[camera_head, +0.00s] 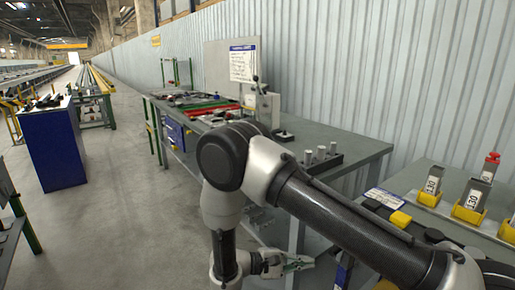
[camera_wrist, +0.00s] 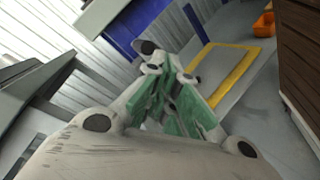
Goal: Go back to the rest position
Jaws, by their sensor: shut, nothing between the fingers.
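My gripper (camera_head: 302,264) hangs low at the bottom middle of the head view, below and in front of the grey workbench (camera_head: 352,148). Its fingers are shut and nothing shows between them. In the wrist view my gripper (camera_wrist: 178,105) has green finger pads close together. My arm bends across the front of the bench and hides part of its front edge and legs.
A blue cabinet (camera_head: 54,148) stands at the left. A second table at right holds yellow holders (camera_head: 468,214) with grey blocks. A block with metal pegs (camera_head: 320,157) sits on the workbench. Open concrete floor (camera_head: 122,215) lies between cabinet and bench.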

